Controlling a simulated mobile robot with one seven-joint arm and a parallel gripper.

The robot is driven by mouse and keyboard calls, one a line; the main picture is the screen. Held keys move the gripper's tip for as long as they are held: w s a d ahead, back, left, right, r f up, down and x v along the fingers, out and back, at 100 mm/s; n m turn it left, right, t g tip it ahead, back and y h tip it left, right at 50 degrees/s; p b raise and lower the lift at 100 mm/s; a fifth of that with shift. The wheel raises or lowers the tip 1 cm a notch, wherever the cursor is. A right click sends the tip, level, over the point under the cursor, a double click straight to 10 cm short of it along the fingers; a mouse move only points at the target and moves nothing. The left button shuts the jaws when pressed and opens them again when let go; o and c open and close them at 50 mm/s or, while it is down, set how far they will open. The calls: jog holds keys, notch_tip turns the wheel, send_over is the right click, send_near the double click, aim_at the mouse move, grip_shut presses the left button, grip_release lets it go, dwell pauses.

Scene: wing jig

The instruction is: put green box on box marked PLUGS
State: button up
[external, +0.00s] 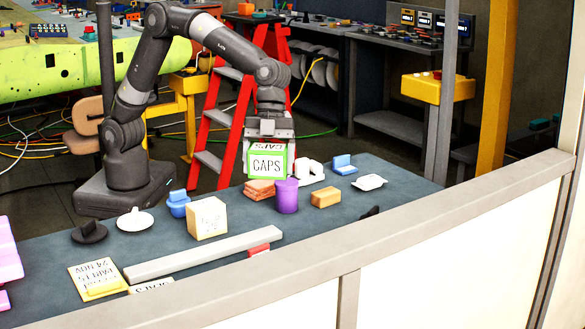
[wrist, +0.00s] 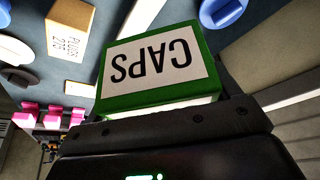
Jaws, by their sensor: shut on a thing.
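The green box (external: 267,163) with a white CAPS label is held in my gripper (external: 270,137), above the far part of the table behind the purple cylinder. In the wrist view the green box (wrist: 155,72) fills the middle, its label upside down, against the dark gripper body (wrist: 165,135). The box marked PLUGS (wrist: 68,30) is tan and shows at the upper left of the wrist view. A cream box (external: 207,218), likely the same one, stands on the table left of the green box; its top looks bare.
A purple cylinder (external: 287,196), a reddish stack (external: 260,190) and an orange block (external: 326,197) stand near the held box. A blue item (external: 178,203) is beside the cream box. A long grey bar (external: 203,255) lies in front.

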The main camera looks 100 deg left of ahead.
jog(key=s+d+r+m+g, duration=0.1)
jog(key=s+d+m, duration=0.15)
jog(key=s, duration=0.65)
jog(key=s+d+r+m+g+y, duration=0.1)
jog(key=s+m, duration=0.3)
jog(key=s, duration=0.5)
jog(key=s+d+r+m+g, duration=0.1)
jog(key=s+d+m+g, duration=0.15)
jog(key=s, duration=0.55)
send_over(197, 206)
jog(key=w+a, duration=0.1)
jog(key=shift+m+t, duration=0.4)
jog(key=shift+t, duration=0.05)
notch_tip(197, 206, down, 7)
jog(key=shift+r, duration=0.1)
jog(key=shift+w+f, duration=0.1)
jog(key=shift+f, duration=1.95)
jog(key=shift+f, duration=0.1)
jog(key=o, duration=1)
